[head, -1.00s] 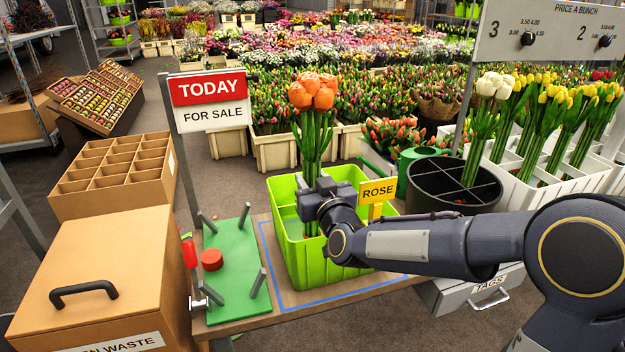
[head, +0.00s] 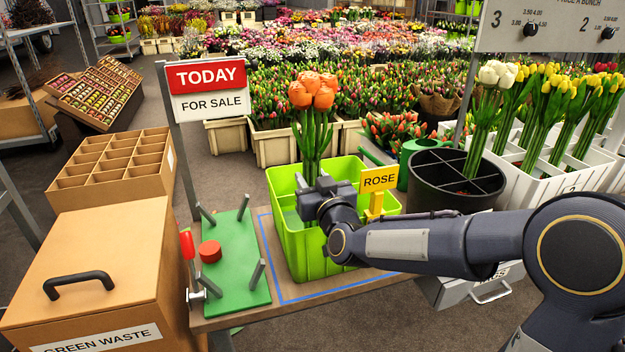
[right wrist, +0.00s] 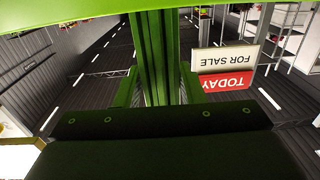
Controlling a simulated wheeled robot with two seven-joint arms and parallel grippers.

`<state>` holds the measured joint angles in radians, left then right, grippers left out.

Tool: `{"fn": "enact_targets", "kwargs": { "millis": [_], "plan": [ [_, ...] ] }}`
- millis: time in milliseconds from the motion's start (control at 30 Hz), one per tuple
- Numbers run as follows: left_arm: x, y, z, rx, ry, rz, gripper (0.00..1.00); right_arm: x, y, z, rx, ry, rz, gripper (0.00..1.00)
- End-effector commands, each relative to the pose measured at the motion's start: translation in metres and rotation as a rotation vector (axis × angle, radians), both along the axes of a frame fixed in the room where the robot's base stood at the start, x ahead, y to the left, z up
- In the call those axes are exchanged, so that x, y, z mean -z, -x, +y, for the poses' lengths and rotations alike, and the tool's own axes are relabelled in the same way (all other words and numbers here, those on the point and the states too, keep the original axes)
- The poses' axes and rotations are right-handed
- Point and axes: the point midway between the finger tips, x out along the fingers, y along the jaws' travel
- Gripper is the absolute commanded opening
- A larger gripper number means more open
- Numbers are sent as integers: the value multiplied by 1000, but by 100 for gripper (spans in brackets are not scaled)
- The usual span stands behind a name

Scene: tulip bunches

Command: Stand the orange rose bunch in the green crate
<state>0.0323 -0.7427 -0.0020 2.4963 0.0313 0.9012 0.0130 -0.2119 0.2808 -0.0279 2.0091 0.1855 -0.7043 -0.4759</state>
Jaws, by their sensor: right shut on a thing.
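The orange rose bunch (head: 313,93) stands upright, its stems reaching down into the green crate (head: 317,256). My right gripper (head: 318,197) is at the crate's opening, shut on the bunch's stems. The green stems (right wrist: 157,60) also show in the right wrist view, close in front of the gripper. The lower stem ends are hidden by the gripper and the crate wall, so I cannot tell whether they touch the crate floor. My left gripper is not in view.
A yellow ROSE sign (head: 379,180) stands by the crate's right side. A green board with grey pegs (head: 232,265) lies to its left. A black divided bucket (head: 453,178) and white crate of tulips (head: 545,178) stand to the right.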

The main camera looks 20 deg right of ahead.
Motion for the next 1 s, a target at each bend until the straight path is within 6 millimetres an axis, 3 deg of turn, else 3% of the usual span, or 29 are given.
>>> {"fn": "enact_targets", "kwargs": {
  "millis": [100,133,300,500,733,1000],
  "plan": [
    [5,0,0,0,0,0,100,4,0,0,0,0,-3,3],
    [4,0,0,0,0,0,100,2,0,0,0,0,-3,38],
    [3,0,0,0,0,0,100,2,0,0,0,0,-2,61],
    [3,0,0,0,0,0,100,3,0,0,0,0,-1,61],
    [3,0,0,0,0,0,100,4,0,0,0,0,1,90],
    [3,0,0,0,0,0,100,3,0,0,0,0,0,90]
  ]
}}
